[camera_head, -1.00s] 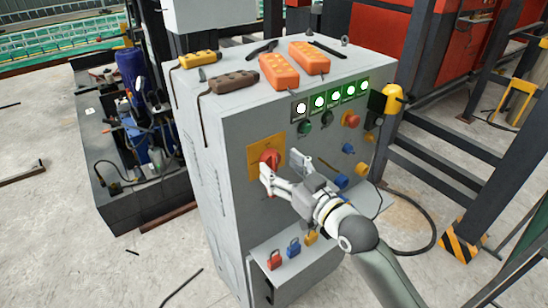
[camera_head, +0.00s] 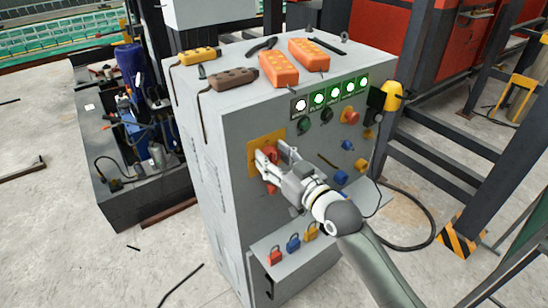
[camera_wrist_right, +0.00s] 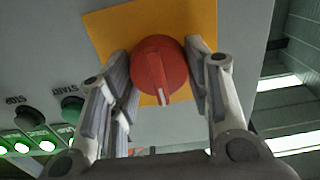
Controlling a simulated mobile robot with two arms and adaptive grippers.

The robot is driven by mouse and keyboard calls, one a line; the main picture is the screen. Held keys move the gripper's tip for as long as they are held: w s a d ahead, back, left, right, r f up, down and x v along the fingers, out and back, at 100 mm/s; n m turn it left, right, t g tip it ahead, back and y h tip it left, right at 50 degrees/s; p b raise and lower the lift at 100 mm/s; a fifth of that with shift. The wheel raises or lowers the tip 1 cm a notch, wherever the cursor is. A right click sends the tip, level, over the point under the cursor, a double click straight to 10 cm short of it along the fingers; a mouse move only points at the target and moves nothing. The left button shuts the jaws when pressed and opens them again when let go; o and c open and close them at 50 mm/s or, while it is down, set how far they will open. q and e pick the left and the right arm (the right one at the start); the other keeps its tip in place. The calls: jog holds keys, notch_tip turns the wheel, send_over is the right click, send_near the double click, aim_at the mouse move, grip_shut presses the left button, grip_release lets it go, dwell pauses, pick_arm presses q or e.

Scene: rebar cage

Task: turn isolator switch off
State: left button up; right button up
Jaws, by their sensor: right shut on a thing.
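The isolator switch is a red rotary knob (camera_head: 271,155) on a yellow plate (camera_head: 253,151) on the front of the grey cabinet (camera_head: 225,190). My right gripper (camera_head: 272,160) is at the knob, its two fingers on either side of it. In the right wrist view the red knob (camera_wrist_right: 159,68) sits between the fingers of the gripper (camera_wrist_right: 160,85), in front of the yellow plate (camera_wrist_right: 110,25). The gripper is shut on the knob. In the head view the fingers partly hide the knob. My left gripper is not in view.
Indicator lamps and buttons (camera_head: 333,100) line the cabinet's upper front. Several padlocks (camera_head: 292,243) hang on a lower ledge. Orange and brown pendants (camera_head: 278,69) lie on top. A cable (camera_head: 425,215) loops on the floor at the right, near a striped post (camera_head: 459,242).

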jog(key=shift+n, duration=0.3)
jog(key=n, duration=0.4)
jog(key=shift+p, duration=0.35)
jog(key=n+p, duration=0.1)
jog(key=n, duration=0.4)
jog(key=shift+s+a, duration=0.1)
jog(key=n, duration=0.4)
jog(key=shift+f+p, duration=0.15)
jog(key=shift+p, duration=0.15)
jog(key=shift+a+f+n+p, duration=0.1)
jog(key=shift+n+p, duration=0.2)
jog(key=shift+n, duration=1.8)
jog(key=o, duration=1)
